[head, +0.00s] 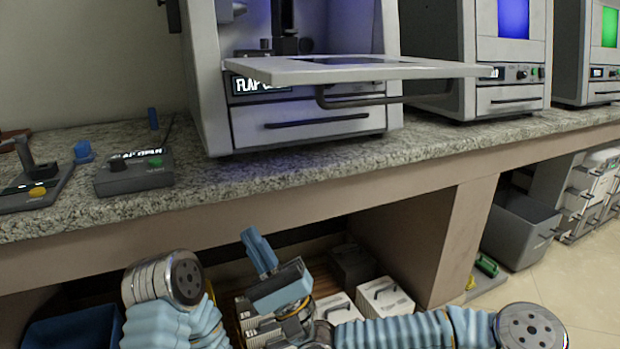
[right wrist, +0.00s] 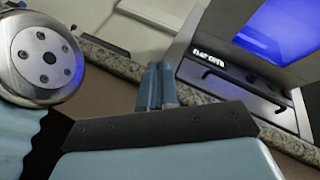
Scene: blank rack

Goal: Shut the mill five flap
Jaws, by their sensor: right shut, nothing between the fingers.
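A grey mill (head: 200,60) stands on the granite bench, and its display reads "FLAP OPEN". Its flap (head: 430,70) is folded down and sticks out level toward me, with a window panel and a dark bar handle (head: 350,102) under its front edge. I see no number on it. The mill also shows in the right wrist view (right wrist: 235,80), with its lit display. My right gripper (head: 250,236) is shut and empty, below the bench edge and left of and below the flap, touching nothing. Its closed fingers show in the right wrist view (right wrist: 158,82). My left gripper is out of view.
Two more mills stand to the right, one with a blue window (head: 513,18) and one with a green window (head: 609,27). A control box (head: 134,175) and a joystick box (head: 38,185) sit left on the bench. The bench front edge (head: 300,205) lies above my right gripper; boxes (head: 385,297) are below.

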